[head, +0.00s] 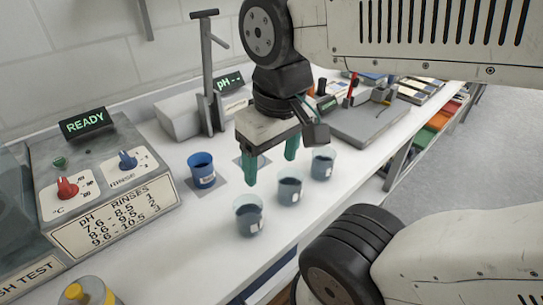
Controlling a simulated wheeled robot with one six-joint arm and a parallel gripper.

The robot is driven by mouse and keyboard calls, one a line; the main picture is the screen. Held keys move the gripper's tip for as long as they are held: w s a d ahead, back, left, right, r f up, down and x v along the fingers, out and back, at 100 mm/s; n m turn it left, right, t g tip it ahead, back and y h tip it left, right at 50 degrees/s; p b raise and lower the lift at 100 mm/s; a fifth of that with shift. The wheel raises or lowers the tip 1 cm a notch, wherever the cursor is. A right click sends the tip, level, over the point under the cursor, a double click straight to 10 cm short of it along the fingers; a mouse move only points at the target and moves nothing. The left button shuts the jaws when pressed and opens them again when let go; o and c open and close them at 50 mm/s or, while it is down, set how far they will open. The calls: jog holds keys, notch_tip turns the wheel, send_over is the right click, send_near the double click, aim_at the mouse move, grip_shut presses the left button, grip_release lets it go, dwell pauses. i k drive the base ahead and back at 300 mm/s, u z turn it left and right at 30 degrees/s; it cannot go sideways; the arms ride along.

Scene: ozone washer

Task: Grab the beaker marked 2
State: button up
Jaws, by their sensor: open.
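Three clear beakers with dark liquid stand in a diagonal row on the white bench: a near beaker (249,216), a middle beaker (290,188) and a far beaker (322,163). Each has a small white label, too small to read, so I cannot tell which is marked 2. A blue beaker (201,171), also with a label, stands on a grey square pad to their left. My gripper (270,162) is open and empty, its green fingers pointing down. In the picture it is between the blue beaker and the row, apart from all of them.
The washer box (105,180), with a READY display, knobs and a pH rinses chart, is at left. A pH meter (207,100) with a tall stand is behind. A grey plate (365,125) lies at back right. A yellow-capped bottle (88,292) is at front left.

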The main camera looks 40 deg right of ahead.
aim_at(290, 181)
jog(key=u, duration=0.45)
jog(key=k, duration=1.1)
jog(key=z, duration=1.05)
jog(key=i, duration=0.5)
jog(key=u, duration=0.05)
